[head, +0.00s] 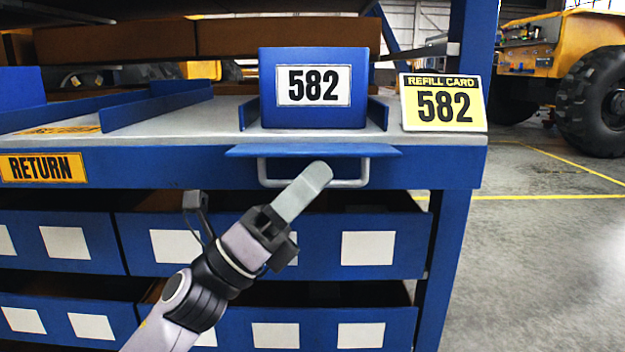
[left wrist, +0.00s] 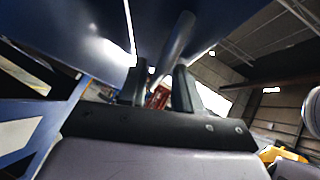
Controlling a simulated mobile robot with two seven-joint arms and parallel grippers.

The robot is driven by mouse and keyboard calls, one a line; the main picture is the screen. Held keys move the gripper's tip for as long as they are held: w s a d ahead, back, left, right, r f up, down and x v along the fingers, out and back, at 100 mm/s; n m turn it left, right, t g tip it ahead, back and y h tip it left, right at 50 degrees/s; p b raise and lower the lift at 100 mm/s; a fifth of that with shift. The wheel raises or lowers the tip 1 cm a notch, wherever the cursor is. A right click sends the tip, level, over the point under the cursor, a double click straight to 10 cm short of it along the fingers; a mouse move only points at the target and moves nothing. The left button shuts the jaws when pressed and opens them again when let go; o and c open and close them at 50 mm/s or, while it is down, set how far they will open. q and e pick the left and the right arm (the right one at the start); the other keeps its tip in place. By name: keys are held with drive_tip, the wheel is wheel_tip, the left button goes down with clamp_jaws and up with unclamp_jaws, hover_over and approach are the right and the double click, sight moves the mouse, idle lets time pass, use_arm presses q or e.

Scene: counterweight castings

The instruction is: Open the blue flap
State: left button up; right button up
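The blue flap (head: 225,152) is a thin panel at the shelf's front edge, below the blue bin marked 582. A grey U-shaped handle (head: 345,183) hangs under it. In the left wrist view the two dark fingers (left wrist: 158,88) stand apart. The grey handle bar (left wrist: 177,42) runs down toward the gap between them; I cannot tell whether they touch it. The blue surface (left wrist: 80,30) above looks like the flap's underside. My right gripper is not in view.
The blue bin marked 582 (head: 312,112) stands on the shelf above the flap. A yellow refill card (head: 444,103) stands right of it. A RETURN label (head: 42,167) is at the left. Blue drawers with white labels (head: 367,248) lie below.

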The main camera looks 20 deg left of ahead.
use_arm(q)
drive_tip(key=v, duration=0.6)
drive_tip(key=shift+a+b, duration=0.2)
drive_tip(key=shift+b, duration=0.15)
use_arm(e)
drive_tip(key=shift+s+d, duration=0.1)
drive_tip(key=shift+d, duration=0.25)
use_arm(q)
drive_tip(key=shift+s, duration=0.1)
